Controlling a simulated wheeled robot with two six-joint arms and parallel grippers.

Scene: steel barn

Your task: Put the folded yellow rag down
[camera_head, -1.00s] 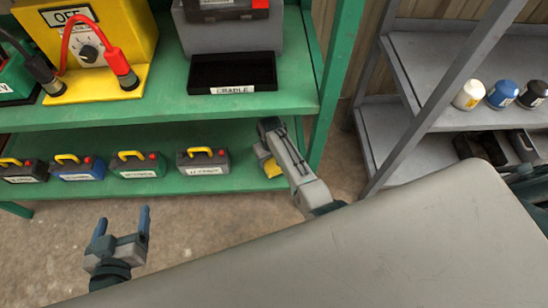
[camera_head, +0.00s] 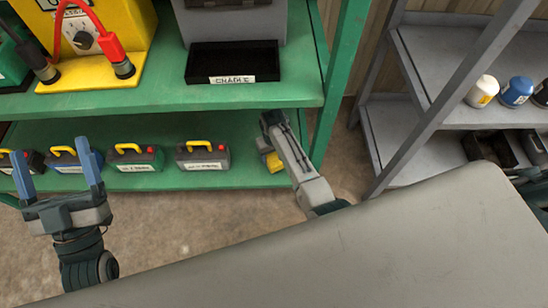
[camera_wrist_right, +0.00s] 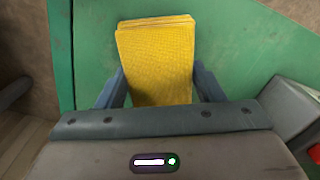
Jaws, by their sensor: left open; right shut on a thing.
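The folded yellow rag (camera_wrist_right: 156,58) lies between the two fingers of my right gripper (camera_wrist_right: 160,88) in the right wrist view. The gripper is shut on it. The green lower shelf (camera_wrist_right: 230,45) shows behind the rag; I cannot tell whether the rag touches it. In the head view the rag (camera_head: 274,162) shows as a small yellow patch at the lower shelf's right end, mostly hidden by my right arm. My left gripper (camera_head: 52,172) is open and empty at the left, fingers pointing up, in front of the lower shelf.
Several battery-like boxes with yellow handles, such as a dark one (camera_head: 203,160), stand on the lower shelf left of the rag. A grey shelf (camera_head: 400,140) stands at right.

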